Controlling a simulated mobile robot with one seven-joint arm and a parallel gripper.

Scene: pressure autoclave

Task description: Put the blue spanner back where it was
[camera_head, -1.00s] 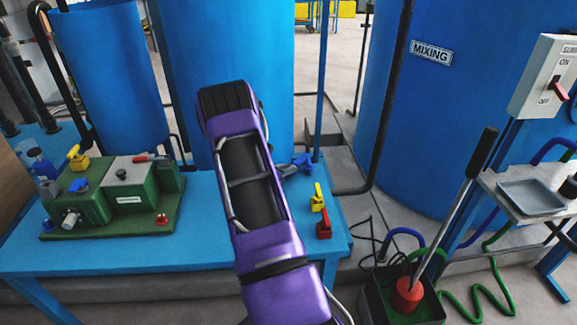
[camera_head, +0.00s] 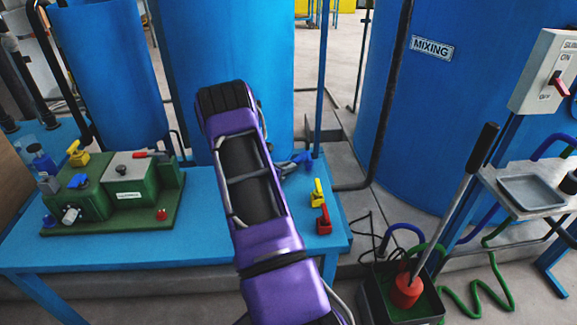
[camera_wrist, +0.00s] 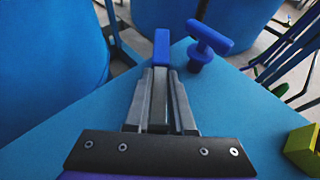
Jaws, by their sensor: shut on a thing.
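In the wrist view my gripper (camera_wrist: 161,76) is shut on the blue spanner (camera_wrist: 161,47). The spanner's blue end sticks out past the fingertips, and a pale metal part shows between the fingers. They are low over the blue table (camera_wrist: 240,115), near its far corner; I cannot tell if the spanner touches the top. Just right of the fingertips stands a blue T-shaped piece (camera_wrist: 210,38), apart from the spanner. In the head view my purple arm hides most of the gripper, and the blue piece (camera_head: 303,161) shows beside it.
A yellow piece (camera_head: 317,193) and a red piece (camera_head: 323,222) stand along the table's right edge. A green pump unit (camera_head: 120,197) with coloured handles sits at left. Blue tanks (camera_head: 225,50) rise behind. A bin (camera_head: 395,300) with a long-handled tool stands right of the table.

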